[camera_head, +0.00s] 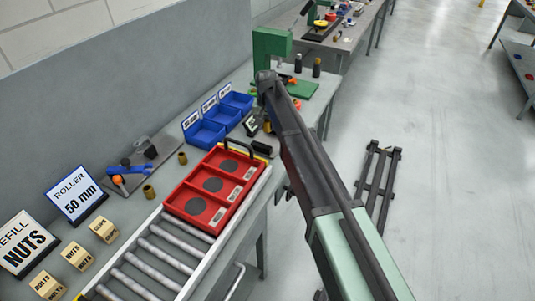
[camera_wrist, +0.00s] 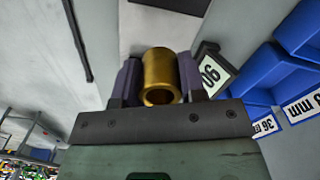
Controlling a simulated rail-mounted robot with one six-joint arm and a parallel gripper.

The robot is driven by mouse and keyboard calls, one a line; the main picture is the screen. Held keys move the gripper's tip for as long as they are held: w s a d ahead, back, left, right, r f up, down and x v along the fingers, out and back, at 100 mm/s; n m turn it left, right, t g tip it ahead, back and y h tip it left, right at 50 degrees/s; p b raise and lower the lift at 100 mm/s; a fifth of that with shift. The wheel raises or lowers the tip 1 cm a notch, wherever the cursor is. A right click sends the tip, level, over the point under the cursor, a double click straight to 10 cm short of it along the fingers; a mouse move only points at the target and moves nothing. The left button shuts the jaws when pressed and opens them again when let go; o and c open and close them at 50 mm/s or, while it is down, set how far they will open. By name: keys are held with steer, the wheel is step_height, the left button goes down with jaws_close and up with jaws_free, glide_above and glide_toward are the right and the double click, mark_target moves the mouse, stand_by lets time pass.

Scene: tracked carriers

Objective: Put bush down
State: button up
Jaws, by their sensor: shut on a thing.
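In the wrist view, my gripper (camera_wrist: 160,82) is shut on a brass-coloured bush (camera_wrist: 158,68), a hollow cylinder with its open end facing the camera. The two dark purple fingers press on its sides. In the head view, my arm reaches to the bench near the blue bins, and its end hides most of the gripper. Two more bushes, a nearer one (camera_head: 149,191) and a farther one (camera_head: 182,158), stand on the bench left of a red tray (camera_head: 169,205). The tray has three dark round spots with pale labels. I cannot tell whether the held bush touches a surface.
The red tray sits on a roller conveyor (camera_head: 158,252). Blue bins (camera_head: 205,134) with size labels stand behind it. A green machine (camera_head: 270,45) stands beyond. Signs and wooden blocks fill the front left.

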mark_target(267, 143)
step_height(267, 143, down, 7)
steer(key=b, duration=0.5)
steer(key=shift+r, duration=0.3)
steer(key=shift+c, duration=0.6)
steer(key=shift+f, duration=0.25)
steer(key=o, duration=0.9)
step_height(267, 143, up, 13)
steer(key=p, duration=1.2)
steer(key=shift+f+p, duration=0.1)
steer(key=shift+p, duration=0.3)
steer(key=s+d, duration=1.1)
steer(key=s, duration=0.5)
steer(key=s+d, duration=1.1)
steer(key=s, duration=0.5)
steer(key=shift+s+d+f, duration=0.15)
steer(key=shift+s+d, duration=0.15)
